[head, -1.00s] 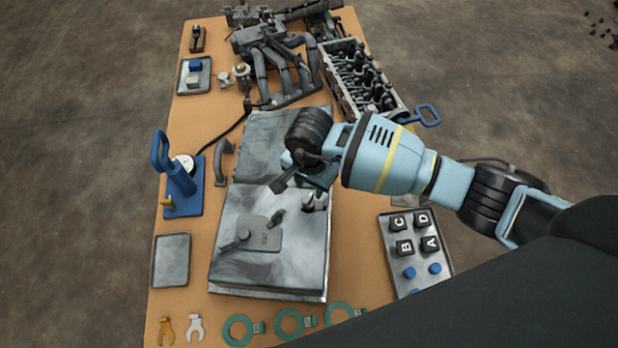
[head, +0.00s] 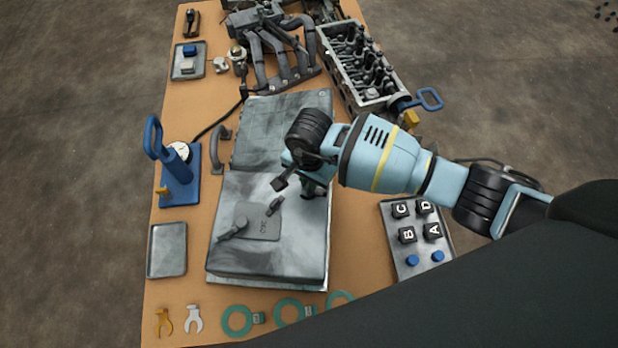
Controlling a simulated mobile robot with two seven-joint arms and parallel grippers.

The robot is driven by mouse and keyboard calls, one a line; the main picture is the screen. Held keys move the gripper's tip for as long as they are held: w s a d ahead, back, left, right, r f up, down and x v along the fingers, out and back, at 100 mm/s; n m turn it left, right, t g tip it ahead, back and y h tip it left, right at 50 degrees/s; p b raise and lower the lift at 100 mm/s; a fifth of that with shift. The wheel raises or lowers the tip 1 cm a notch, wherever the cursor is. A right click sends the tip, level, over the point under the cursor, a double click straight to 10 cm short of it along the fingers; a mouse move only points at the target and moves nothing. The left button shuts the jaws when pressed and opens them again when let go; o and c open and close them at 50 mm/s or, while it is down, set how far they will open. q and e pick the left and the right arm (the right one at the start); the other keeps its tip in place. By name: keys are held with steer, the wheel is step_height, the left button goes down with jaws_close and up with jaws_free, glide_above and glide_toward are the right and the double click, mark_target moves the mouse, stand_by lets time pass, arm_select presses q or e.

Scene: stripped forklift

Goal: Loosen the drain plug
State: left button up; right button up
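A large grey metal pan (head: 290,245) lies on the orange-brown bench. On its top is a raised plate (head: 258,222) with small lettering, a dark bolt-like piece (head: 275,205) at its upper right and a short rod with a round end (head: 233,229) at its left. I cannot tell for sure which piece is the drain plug. My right gripper (head: 297,185) is over the pan's upper right part, right of the plate. Its fingers are dark and partly hidden by the wrist, so I cannot tell their opening or any contact. My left gripper is not in view.
A blue stand with a gauge (head: 178,180) and an empty grey tray (head: 168,250) stand left. A tray with lettered black cubes (head: 400,262) is right. Green rings (head: 237,320) lie at the front. A cylinder head (head: 360,70) and manifold (head: 280,55) fill the back.

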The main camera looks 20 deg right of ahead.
steer(key=shift+w+n+b, duration=0.15)
steer(key=shift+n+b, duration=0.25)
steer(key=shift+n, duration=0.4)
jaws_close()
steer(key=n+b, duration=0.1)
steer(key=n, duration=0.2)
steer(key=shift+n, duration=0.3)
steer(key=o, duration=0.5)
jaws_free()
steer(key=shift+r, duration=0.1)
